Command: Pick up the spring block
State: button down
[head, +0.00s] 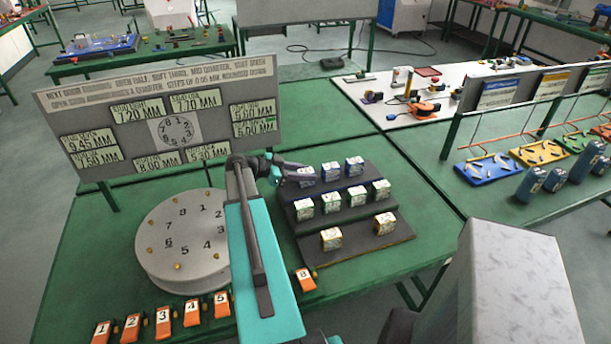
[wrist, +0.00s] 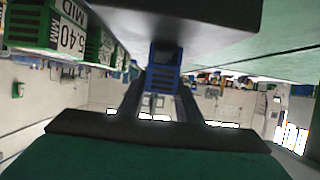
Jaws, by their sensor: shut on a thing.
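White-topped spring blocks stand on a dark stepped rack. In the head view, the leftmost top-step block (head: 307,173) is at the tips of my gripper (head: 297,177), which reaches in from the left and partly hides it. In the wrist view, the two fingers of my gripper (wrist: 163,92) close on the sides of a blue block (wrist: 163,78). The block is just at the dark rack surface; I cannot tell whether it is lifted. Two more blocks (head: 331,171) (head: 355,165) stand to its right on the top step.
Green blocks (head: 330,202) fill the middle step; one reads MID 5.40 MM in the wrist view (wrist: 68,30). Two blocks (head: 331,238) stand on the bottom step.

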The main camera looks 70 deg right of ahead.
aim_at(305, 171)
jog(key=shift+r, duration=0.2)
jog(key=shift+r+b, duration=1.75)
jog(key=shift+r, duration=3.1)
jog(key=shift+w, duration=0.1)
